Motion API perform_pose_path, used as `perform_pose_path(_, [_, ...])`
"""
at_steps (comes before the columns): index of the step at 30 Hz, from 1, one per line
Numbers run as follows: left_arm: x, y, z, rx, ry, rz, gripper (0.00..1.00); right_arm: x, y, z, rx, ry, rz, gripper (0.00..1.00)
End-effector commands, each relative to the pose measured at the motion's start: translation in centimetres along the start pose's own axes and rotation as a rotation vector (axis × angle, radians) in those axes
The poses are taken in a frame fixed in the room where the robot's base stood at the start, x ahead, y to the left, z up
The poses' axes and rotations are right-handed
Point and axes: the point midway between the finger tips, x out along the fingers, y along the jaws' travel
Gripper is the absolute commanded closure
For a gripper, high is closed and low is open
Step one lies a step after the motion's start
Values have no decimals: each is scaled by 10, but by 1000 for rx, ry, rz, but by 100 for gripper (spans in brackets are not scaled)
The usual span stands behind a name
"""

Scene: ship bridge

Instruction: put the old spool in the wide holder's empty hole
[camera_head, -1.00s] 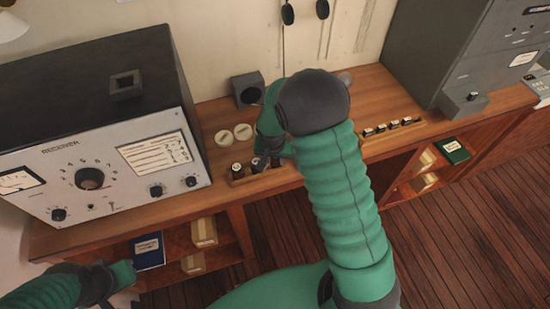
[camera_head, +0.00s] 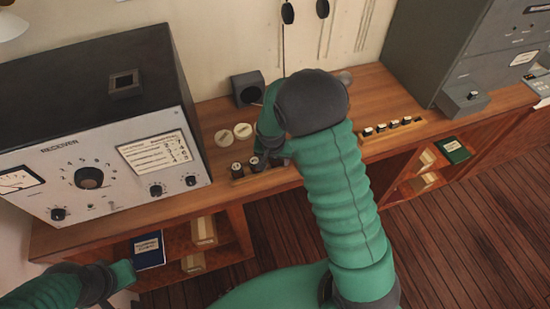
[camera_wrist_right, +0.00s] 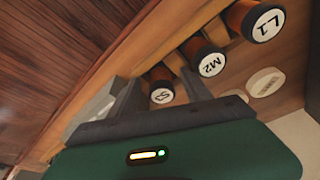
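In the right wrist view three dark-capped spools stand in a row in a wooden holder: L1 (camera_wrist_right: 265,22), M2 (camera_wrist_right: 205,57) and one whose label starts with S (camera_wrist_right: 161,90). My right gripper (camera_wrist_right: 160,92) is open, with the S spool between its fingers and a gap on each side. In the head view the near holder shows two spool tops (camera_head: 237,168) (camera_head: 255,163); my right gripper (camera_head: 274,160) and arm hide its right part. A second holder (camera_head: 395,132) with several smaller spools lies to the right. I cannot tell which spool is old. My left gripper (camera_head: 122,273) is low at left; its fingers are unclear.
The receiver (camera_head: 100,140) fills the left of the desk. Two pale discs (camera_head: 223,137) (camera_head: 243,131) lie behind the near holder, before a dark box (camera_head: 247,88). A grey cabinet (camera_head: 440,50) stands at right. The desk front between the holders is partly covered by my arm.

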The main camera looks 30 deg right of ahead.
Motion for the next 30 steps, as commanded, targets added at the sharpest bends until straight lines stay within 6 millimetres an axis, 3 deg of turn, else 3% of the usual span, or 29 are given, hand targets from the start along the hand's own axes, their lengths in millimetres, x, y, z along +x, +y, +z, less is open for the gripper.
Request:
perform_pose_path(5, [0, 0, 0, 0, 0, 0, 100, 0, 0, 0, 0, 0, 0, 43])
perform_pose_path(9, [2, 0, 0, 0, 0, 0, 100, -12, -1, -1, 0, 3, -2, 43])
perform_pose_path(24, [15, 0, 4, 0, 0, 0, 100, -144, -1, -1, 0, 2, -3, 43])
perform_pose_path(30, [16, 0, 4, 0, 0, 0, 100, -166, -1, -1, 0, -1, 0, 43])
